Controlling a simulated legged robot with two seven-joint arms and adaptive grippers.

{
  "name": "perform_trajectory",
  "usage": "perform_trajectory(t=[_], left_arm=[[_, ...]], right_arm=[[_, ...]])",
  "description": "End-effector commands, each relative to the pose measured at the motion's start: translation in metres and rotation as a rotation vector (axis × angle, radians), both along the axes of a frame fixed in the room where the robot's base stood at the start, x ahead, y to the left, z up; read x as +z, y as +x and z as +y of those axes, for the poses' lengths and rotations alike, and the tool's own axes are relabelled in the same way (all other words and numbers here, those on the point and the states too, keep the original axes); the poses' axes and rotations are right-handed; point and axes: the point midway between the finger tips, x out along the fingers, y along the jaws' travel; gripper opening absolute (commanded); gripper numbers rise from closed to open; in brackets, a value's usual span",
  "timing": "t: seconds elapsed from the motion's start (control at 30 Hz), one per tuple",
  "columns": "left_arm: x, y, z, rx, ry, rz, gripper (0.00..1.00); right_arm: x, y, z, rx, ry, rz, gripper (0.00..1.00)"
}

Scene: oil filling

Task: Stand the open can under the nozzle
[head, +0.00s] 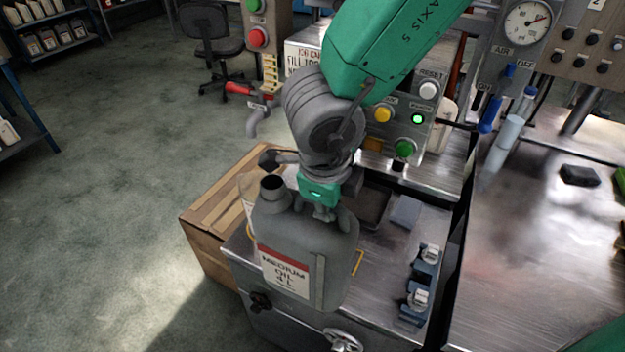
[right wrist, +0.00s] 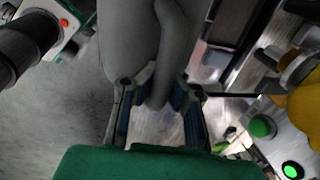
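A grey can (head: 310,245) with a white and red "MEDIUM OIL" label hangs roughly upright above the metal bench; its dark neck mouth (head: 272,183) shows no cap. My right gripper (head: 325,208) is shut on the can's handle from above. In the right wrist view the handle (right wrist: 168,60) lies between the fingers (right wrist: 160,95). A grey bent spout, apparently the nozzle (head: 256,122), sits under a red lever, behind and above the can. The can is not under it. Its base hides part of the bench, so I cannot judge its height. My left gripper is out of view.
A yellow outline (head: 357,262) shows on the bench (head: 385,270) beside the can. Two blue clamps (head: 420,285) stand to its right. A button panel (head: 408,120) is behind my wrist. The floor at left is clear.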

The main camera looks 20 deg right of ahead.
Motion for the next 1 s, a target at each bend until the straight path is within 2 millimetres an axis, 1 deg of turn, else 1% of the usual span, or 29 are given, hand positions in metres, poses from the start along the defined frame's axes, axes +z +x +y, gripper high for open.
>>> perform_trajectory(t=[0.17, 0.4, 0.7, 0.8, 1.0], left_arm=[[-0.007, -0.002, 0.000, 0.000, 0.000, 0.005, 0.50], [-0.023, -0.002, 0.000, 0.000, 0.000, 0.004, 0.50], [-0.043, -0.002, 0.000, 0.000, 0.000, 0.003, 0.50], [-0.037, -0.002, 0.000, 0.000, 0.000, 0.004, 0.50], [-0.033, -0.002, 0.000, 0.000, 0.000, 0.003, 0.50]], right_arm=[[-0.007, 0.003, -0.004, 0.000, 0.000, 0.000, 0.00], [-0.026, 0.016, -0.012, -0.001, 0.000, 0.005, 0.00], [-0.044, 0.022, -0.023, 0.000, 0.001, 0.002, 0.00], [-0.041, 0.023, -0.031, -0.001, 0.000, 0.004, 0.00], [-0.041, 0.021, -0.047, -0.001, 0.000, 0.005, 0.00]])
